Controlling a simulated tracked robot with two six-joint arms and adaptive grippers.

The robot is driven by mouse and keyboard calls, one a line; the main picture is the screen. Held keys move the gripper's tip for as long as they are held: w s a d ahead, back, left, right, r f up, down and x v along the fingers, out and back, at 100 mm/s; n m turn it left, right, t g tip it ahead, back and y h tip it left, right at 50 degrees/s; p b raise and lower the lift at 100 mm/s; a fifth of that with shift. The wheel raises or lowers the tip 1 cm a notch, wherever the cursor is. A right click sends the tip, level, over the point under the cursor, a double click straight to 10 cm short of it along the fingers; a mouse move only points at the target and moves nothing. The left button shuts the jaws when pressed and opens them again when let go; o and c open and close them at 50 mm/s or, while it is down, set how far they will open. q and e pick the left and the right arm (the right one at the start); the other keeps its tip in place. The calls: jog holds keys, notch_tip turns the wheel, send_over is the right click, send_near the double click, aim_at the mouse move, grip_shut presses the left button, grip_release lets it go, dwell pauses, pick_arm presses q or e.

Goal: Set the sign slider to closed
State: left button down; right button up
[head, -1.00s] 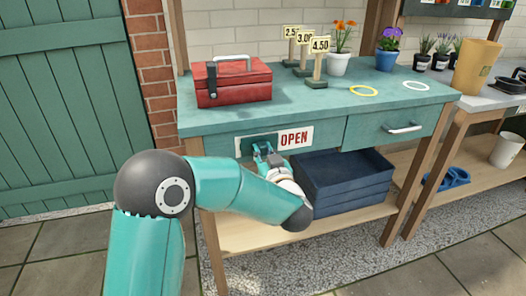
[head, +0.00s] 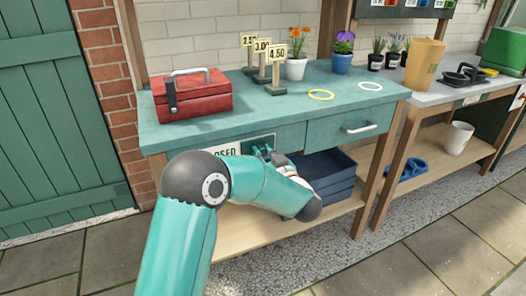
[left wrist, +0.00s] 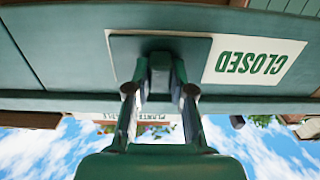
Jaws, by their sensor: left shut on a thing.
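The sign (head: 223,150) is on the front of the green bench. In the head view its lettering shows partly as "OSED", the rest hidden behind my arm. The dark green slider plate (head: 257,142) covers the sign's right part. In the left wrist view, upside down, the word CLOSED (left wrist: 250,62) is fully uncovered beside the slider plate (left wrist: 128,52). My left gripper (head: 264,152) is at the plate, its fingers (left wrist: 160,88) shut on the slider's knob (left wrist: 160,66). My right gripper is not in view.
A drawer with a handle (head: 362,127) is right of the sign. Blue crates (head: 332,178) stand on the lower shelf.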

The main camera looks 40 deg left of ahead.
pick_arm(q)
jog(key=shift+w+d+r, duration=0.15)
jog(key=shift+w+r, duration=0.05)
jog(key=shift+r, duration=0.05)
jog(key=c, duration=1)
grip_release()
jog(key=shift+w+f, duration=0.15)
jog(key=shift+d+f, duration=0.1)
jog(key=v, duration=1.2)
